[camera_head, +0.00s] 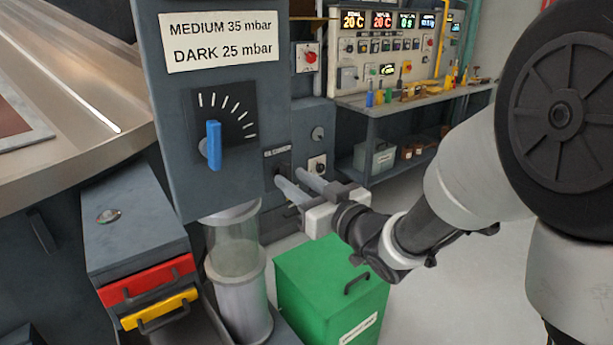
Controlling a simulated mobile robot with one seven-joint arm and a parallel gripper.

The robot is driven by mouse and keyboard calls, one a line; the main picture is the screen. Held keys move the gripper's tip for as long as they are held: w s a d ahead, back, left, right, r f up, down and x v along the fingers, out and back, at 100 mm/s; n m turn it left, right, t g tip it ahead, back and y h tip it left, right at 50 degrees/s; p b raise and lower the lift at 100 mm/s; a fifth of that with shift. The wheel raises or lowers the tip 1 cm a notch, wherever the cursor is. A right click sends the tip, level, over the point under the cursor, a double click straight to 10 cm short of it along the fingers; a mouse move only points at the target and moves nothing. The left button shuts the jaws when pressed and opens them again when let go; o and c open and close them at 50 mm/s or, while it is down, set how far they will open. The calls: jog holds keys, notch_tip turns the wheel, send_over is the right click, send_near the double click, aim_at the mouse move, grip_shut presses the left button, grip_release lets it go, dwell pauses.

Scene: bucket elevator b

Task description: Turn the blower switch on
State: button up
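A small dark switch plate (268,171) with a narrow label above it sits on the lower right of the grey cabinet. The label is too small to read surely, so I cannot tell for certain that this is the blower switch. My gripper (287,174) is right in front of this plate, its two pale fingers parallel with a gap between them. The fingertips hide most of the plate, and any knob there is hidden. I cannot tell whether they touch it. I see nothing held between the fingers.
A blue lever (214,145) on a black dial sits to the left, under a pressure sign (220,40). A small rotary switch (317,165) and a red knob (308,57) are to the right. A glass cylinder (235,250) and a green bin (330,285) stand below.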

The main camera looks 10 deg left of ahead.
jog(key=shift+w+a, duration=0.25)
jog(key=shift+a, duration=0.15)
jog(key=shift+c, duration=0.2)
grip_shut()
